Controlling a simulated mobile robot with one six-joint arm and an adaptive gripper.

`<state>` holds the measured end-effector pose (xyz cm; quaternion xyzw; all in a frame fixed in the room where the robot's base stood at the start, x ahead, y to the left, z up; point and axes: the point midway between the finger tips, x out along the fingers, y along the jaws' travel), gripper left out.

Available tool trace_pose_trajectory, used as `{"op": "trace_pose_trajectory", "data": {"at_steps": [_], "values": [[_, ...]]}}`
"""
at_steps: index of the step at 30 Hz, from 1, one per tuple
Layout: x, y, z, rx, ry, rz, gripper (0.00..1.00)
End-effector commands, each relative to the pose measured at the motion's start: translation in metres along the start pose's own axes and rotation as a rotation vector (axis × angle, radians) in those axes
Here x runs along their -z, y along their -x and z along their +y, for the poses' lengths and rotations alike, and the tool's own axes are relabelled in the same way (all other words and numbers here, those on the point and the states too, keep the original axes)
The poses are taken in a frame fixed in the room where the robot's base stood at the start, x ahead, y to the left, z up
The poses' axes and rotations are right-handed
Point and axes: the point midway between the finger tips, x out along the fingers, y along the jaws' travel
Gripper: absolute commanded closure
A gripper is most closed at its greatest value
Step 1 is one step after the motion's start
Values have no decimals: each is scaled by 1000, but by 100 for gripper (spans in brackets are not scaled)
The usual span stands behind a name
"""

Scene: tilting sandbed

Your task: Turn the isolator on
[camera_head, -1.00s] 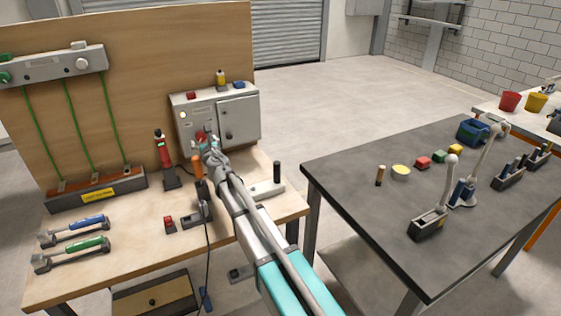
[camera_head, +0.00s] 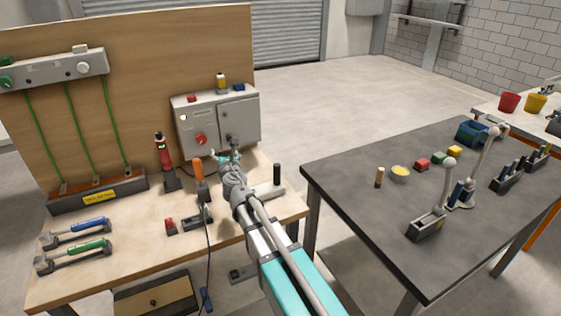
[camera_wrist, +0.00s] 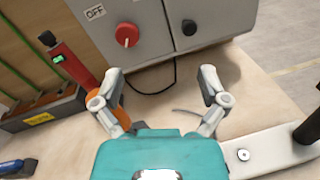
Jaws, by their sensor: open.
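The isolator is a red rotary knob (camera_head: 201,139) on the front of a grey cabinet (camera_head: 240,117) at the back of the wooden bench. In the wrist view the red knob (camera_wrist: 127,35) shows a small white mark, and an OFF label (camera_wrist: 95,12) sits to its upper left. My gripper (camera_head: 228,150) is in front of the cabinet, to the lower right of the knob and apart from it. In the wrist view my gripper (camera_wrist: 160,75) has its fingers wide apart with nothing between them.
An orange-handled tool (camera_head: 199,170) and a red and black device (camera_head: 162,155) stand left of my gripper. A black post (camera_head: 277,174) stands to the right. Small items lie on the cabinet top. A black cable (camera_wrist: 165,82) runs below the cabinet.

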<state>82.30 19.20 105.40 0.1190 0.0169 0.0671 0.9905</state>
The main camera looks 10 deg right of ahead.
Motion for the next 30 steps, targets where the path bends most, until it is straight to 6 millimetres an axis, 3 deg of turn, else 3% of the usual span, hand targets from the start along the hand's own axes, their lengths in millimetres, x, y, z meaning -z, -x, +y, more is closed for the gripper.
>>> {"op": "trace_pose_trajectory", "data": {"at_steps": [12, 30], "values": [[-22, 17, -53, 203, -337, -10, 6], [-32, 58, -126, 526, -845, -47, 6]]}}
